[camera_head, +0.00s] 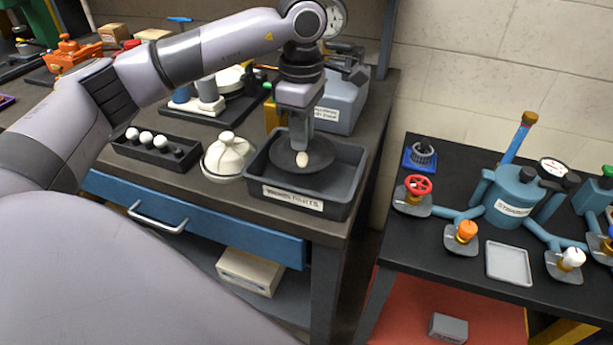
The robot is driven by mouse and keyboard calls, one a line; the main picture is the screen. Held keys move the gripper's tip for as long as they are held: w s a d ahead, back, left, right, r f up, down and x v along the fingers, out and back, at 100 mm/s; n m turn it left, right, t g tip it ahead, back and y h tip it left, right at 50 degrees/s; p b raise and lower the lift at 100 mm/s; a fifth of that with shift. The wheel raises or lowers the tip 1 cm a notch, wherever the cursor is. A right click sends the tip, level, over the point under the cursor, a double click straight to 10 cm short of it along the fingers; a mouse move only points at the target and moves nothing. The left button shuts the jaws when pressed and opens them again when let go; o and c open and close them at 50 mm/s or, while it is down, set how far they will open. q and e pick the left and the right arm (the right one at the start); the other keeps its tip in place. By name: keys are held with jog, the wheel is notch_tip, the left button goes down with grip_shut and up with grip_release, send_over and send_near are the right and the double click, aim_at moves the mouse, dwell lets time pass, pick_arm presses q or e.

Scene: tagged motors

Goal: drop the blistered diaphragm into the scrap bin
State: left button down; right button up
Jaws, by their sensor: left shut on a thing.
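The blistered diaphragm (285,158) is a dark round disc with a pale, egg-shaped bump near its middle. My left gripper (302,146) reaches down from above and is shut on the diaphragm, at the edge behind the bump. The disc shows within the outline of an open grey bin (306,199) with a white label on its front wall. The label is too small to read surely. I cannot tell how far the disc is above the bin floor. My right gripper is not in view.
A white domed part (228,155) stands just left of the bin, beside a black tray (155,155) with white knobs. A grey-blue box (343,104) is behind the bin. A second table (425,252) with a blue pot and valves stands right, across a gap.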

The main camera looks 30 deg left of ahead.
pick_arm(q)
jog(key=c, duration=1)
grip_release()
jog(key=shift+r, duration=3.65)
